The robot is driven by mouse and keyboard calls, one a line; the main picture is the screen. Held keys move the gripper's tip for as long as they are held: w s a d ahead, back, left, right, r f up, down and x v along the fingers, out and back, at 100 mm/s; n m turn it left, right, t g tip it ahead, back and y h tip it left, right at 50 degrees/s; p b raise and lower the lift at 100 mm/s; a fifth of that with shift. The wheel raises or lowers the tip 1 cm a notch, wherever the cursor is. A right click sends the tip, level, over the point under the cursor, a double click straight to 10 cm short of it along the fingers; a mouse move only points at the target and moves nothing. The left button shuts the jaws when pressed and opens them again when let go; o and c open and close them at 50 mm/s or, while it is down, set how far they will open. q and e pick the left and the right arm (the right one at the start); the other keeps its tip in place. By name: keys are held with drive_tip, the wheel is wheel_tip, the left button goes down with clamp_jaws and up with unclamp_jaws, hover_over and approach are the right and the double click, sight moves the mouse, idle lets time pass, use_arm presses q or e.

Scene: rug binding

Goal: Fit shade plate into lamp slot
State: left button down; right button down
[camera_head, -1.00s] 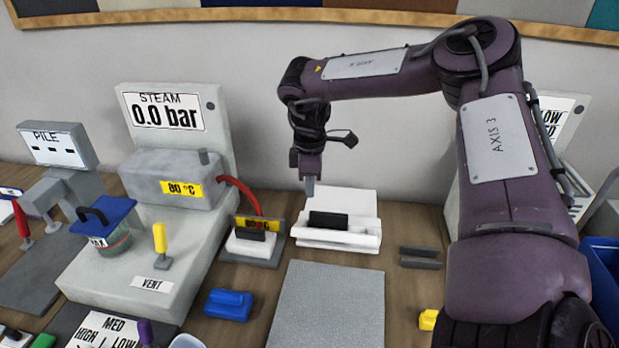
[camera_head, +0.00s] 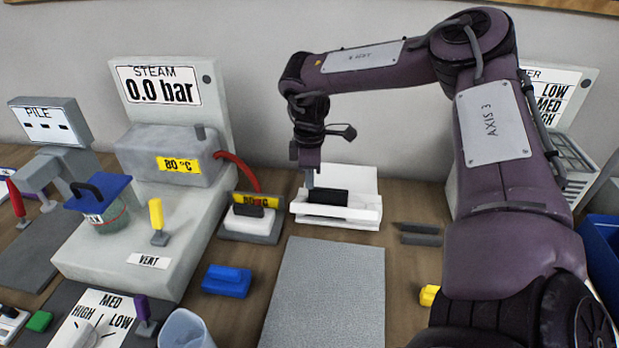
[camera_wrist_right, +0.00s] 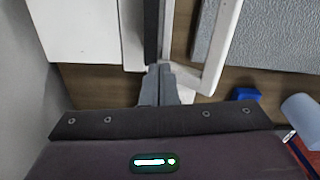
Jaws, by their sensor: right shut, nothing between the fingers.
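A white holder (camera_head: 360,217) with a raised back panel stands on the table, and a black bar-like plate (camera_head: 328,197) sits in it. It may be the lamp slot with the shade plate, but I cannot tell for sure. My right gripper (camera_head: 309,184) is shut and empty, pointing down at the left end of the black plate. In the right wrist view my shut fingertips (camera_wrist_right: 159,70) are close to the end of the black plate (camera_wrist_right: 151,30), between white parts of the holder (camera_wrist_right: 215,70). Contact cannot be told. My left gripper is out of view.
A steam unit (camera_head: 200,120) with a red hose stands left of the holder. A small iron-like block (camera_head: 245,226) is close beside it. A grey mat (camera_head: 330,290) lies in front, with a blue block (camera_head: 227,280) to its left. Dark slotted pieces (camera_head: 420,235) lie to the right.

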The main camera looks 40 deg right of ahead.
wheel_tip(320, 180, up, 10)
drive_tip(key=b, duration=0.1)
drive_tip(key=shift+r, duration=0.2)
idle(0.4)
